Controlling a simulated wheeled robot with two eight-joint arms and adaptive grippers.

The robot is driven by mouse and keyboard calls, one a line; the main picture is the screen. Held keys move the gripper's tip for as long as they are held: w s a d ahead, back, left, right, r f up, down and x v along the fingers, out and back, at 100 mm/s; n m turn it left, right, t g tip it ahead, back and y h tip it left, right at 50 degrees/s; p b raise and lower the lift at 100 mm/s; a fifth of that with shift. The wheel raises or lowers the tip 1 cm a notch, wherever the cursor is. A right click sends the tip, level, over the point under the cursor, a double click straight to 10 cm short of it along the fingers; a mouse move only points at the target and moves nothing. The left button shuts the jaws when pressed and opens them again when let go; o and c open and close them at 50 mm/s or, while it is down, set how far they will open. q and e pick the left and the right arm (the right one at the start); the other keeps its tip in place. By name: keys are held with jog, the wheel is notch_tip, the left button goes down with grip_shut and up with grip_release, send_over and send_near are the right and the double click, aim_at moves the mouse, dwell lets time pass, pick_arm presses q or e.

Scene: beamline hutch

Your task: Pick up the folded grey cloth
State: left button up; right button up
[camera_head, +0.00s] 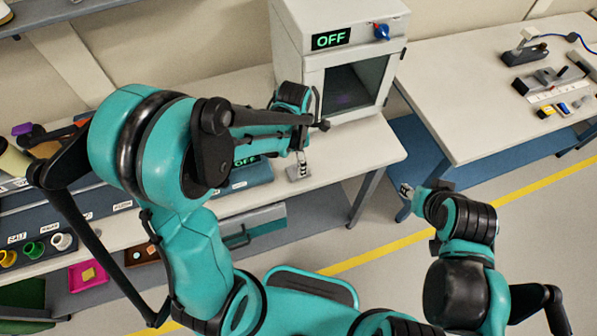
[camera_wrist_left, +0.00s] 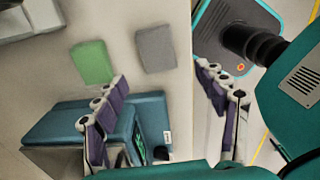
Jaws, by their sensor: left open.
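The folded grey cloth (camera_wrist_left: 155,48) lies flat on the bench, close to its front edge, and shows whole in the left wrist view. In the head view it shows small (camera_head: 297,173), partly covered by my left gripper (camera_head: 300,152). My left gripper (camera_wrist_left: 161,74) is open and empty, above the bench. In the wrist view the cloth appears just beyond its fingertips, between their lines. My right gripper (camera_head: 406,190) is off to the right over the floor; its jaws are too small to judge.
A green folded cloth (camera_wrist_left: 92,62) lies left of the grey one. A blue device (camera_head: 248,176) with an OFF display stands close by. A white oven-like cabinet (camera_head: 290,40) stands behind. Cups and trays are at left; a second table (camera_head: 450,110) is at right.

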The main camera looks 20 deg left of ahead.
aim_at(295, 171)
pick_arm(q)
notch_tip(295, 171, down, 6)
jog(key=shift+w+f+b, duration=0.15)
jog(key=shift+f+b, duration=0.1)
jog(key=shift+b, duration=0.9)
jog(key=shift+c, duration=1)
jog(key=c, duration=0.8)
jog(key=shift+c, duration=0.2)
jog(key=shift+r, duration=0.1)
jog(key=shift+r+p, duration=0.3)
jog(key=shift+r, duration=0.2)
jog(key=r, duration=0.2)
jog(key=d+r+p, duration=0.1)
jog(key=r, duration=0.1)
jog(key=shift+w+d+p, duration=0.15)
jog(key=shift+w+p, duration=0.05)
jog(key=shift+p, duration=0.1)
jog(key=w+d+r+p, duration=0.2)
jog(key=w+d+r, duration=0.2)
jog(key=d, duration=0.5)
jog(key=shift+d+r, duration=0.3)
jog(key=shift+r, duration=0.65)
